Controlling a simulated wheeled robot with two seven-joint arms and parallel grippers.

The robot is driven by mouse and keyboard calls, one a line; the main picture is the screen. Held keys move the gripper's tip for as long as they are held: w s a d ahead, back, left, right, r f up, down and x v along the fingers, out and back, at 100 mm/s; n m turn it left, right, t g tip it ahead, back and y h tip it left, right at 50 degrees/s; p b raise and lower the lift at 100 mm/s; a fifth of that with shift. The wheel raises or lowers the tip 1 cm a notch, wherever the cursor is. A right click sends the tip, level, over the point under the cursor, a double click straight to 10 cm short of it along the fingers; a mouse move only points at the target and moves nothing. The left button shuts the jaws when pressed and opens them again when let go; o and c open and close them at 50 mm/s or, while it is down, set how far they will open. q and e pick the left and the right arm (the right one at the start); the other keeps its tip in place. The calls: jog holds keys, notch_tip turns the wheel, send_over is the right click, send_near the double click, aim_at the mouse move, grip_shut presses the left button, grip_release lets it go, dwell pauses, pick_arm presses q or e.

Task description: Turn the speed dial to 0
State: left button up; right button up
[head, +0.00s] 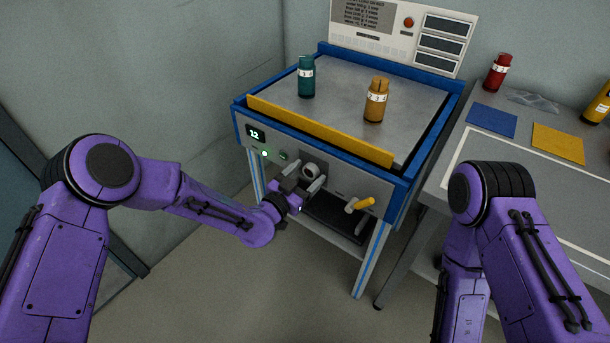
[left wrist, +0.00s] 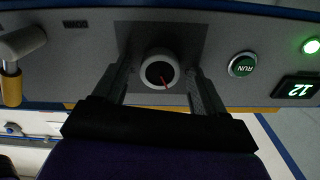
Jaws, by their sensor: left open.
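The speed dial (head: 310,170) is a round light knob on the grey front panel of the blue-framed machine. In the left wrist view the dial (left wrist: 158,72) has a dark face with a red pointer line. My left gripper (head: 304,180) is open, with its fingers on either side of the dial; I cannot tell whether they touch it. The display (head: 255,134) reads 12; it also shows in the left wrist view (left wrist: 298,90). No scale marks are legible around the dial. My right arm shows at the right, but its gripper is out of view.
A green RUN button (left wrist: 242,65) and lit green lamp (head: 265,154) sit left of the dial. A yellow-handled lever (head: 360,204) sticks out to its right. Teal (head: 307,77) and amber (head: 376,100) bottles stand on the machine top. A side table (head: 560,192) stands right.

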pick_arm(q)
jog(key=c, duration=1.1)
jog(key=shift+o, duration=0.2)
jog(key=shift+n, duration=0.3)
jog(key=shift+f+n+b, duration=0.1)
jog(key=shift+n+b, duration=0.25)
jog(key=shift+n, duration=0.15)
jog(key=n+b, duration=0.1)
jog(key=n, duration=0.2)
jog(key=n+b, duration=0.1)
jog(key=n, duration=0.4)
jog(key=shift+w, duration=0.1)
jog(key=shift+n, duration=0.3)
jog(key=o, duration=1.1)
jog(key=shift+c, duration=0.2)
